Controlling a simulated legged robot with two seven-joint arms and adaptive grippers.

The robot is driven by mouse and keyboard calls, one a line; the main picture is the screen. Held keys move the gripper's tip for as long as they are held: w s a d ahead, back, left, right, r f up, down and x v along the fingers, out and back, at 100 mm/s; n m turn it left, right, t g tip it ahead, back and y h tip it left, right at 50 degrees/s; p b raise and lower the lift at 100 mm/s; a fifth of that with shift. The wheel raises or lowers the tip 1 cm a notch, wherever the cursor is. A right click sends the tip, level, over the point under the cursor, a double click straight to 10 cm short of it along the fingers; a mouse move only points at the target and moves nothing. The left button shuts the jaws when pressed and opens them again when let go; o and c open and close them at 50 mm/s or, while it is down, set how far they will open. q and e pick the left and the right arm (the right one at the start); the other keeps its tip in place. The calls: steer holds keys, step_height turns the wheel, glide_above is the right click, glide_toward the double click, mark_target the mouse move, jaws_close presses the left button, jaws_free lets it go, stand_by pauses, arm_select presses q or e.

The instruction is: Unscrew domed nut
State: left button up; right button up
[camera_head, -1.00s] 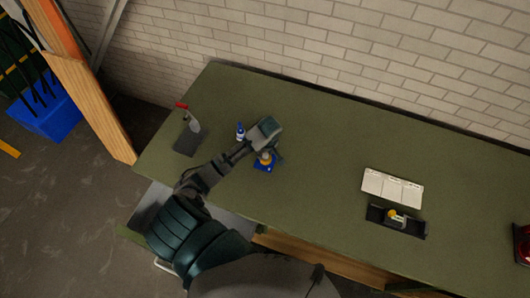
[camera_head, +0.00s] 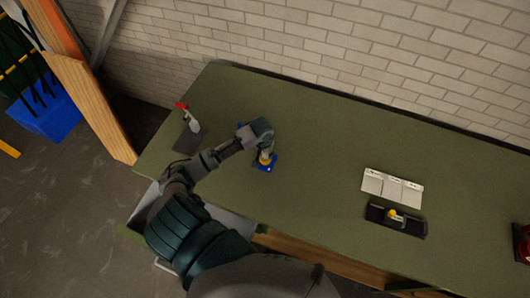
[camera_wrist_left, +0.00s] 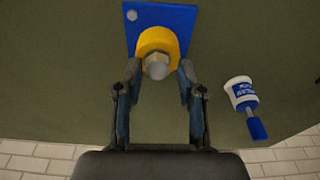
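The domed nut (camera_wrist_left: 157,68) is grey, in the middle of a yellow round collar (camera_wrist_left: 158,42) on a blue plate (camera_wrist_left: 178,17) in the left wrist view. In the head view the blue plate (camera_head: 271,167) and yellow collar (camera_head: 265,159) lie on the green bench, partly hidden by my arm. My left gripper (camera_wrist_left: 160,70) is open, a fingertip on each side of the nut, with gaps showing between fingers and nut. It hides the nut in the head view (camera_head: 262,151). My right gripper is not in view.
A red-handled clamp (camera_head: 193,122) on a dark plate is at bench left. The bench middle is clear.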

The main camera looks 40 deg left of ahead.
arm_select(q)
steer(key=m, duration=0.5)
steer(key=shift+h, duration=0.4)
steer(key=shift+d, duration=0.15)
jaws_close()
steer(key=n, duration=0.4)
steer(key=shift+n+y, duration=0.4)
